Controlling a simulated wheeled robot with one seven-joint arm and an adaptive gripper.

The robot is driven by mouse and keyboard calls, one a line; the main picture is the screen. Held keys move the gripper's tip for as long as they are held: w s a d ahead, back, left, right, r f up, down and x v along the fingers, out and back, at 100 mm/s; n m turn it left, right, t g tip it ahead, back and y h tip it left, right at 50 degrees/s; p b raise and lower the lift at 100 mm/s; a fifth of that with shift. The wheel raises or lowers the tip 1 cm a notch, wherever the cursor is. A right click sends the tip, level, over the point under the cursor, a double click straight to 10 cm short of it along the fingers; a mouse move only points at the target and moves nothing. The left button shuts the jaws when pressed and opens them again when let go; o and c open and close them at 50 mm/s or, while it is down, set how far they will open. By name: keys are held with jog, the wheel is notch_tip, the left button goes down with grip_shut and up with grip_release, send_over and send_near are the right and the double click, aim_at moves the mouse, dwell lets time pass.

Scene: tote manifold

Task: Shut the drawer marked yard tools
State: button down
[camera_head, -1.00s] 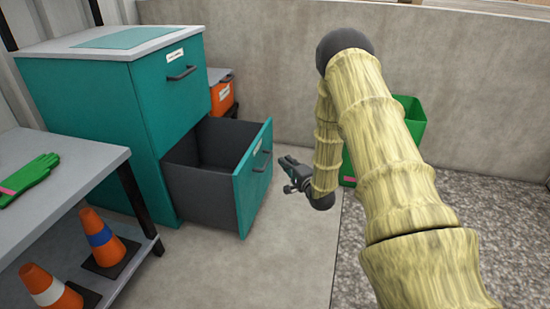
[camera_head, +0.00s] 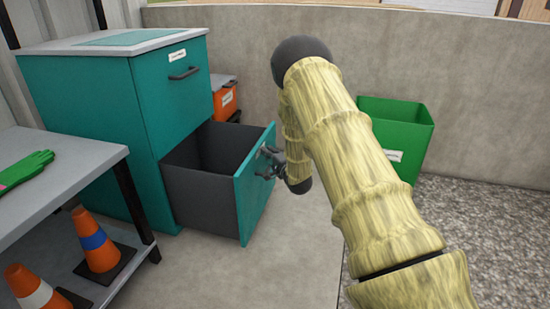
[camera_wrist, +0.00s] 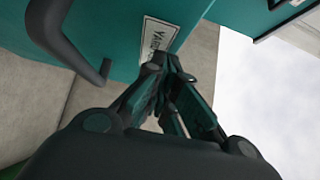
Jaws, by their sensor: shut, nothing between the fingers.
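The lower drawer (camera_head: 252,205) of the teal cabinet (camera_head: 85,110) is pulled well out, and its dark inside shows empty. In the wrist view its teal front (camera_wrist: 125,25) bears a white label (camera_wrist: 158,45) that reads "YARD", the rest hidden by my fingers. Its dark handle (camera_wrist: 60,40) is left of the label. My gripper (camera_head: 265,162) is shut and empty, right at the drawer's front. In the wrist view the fingertips (camera_wrist: 165,62) overlap the label; I cannot tell whether they touch it. The upper drawer (camera_head: 175,90) is closed.
A grey bench (camera_head: 80,175) with green gloves (camera_head: 25,170) stands at the left, with orange cones (camera_head: 97,240) on its lower shelf. An orange box (camera_head: 225,95) sits behind the cabinet. A green bin (camera_head: 400,130) stands right of my arm. The floor before the drawer is clear.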

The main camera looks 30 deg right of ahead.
jog(key=shift+w+a, duration=0.2)
jog(key=shift+w, duration=0.05)
dwell(0.3)
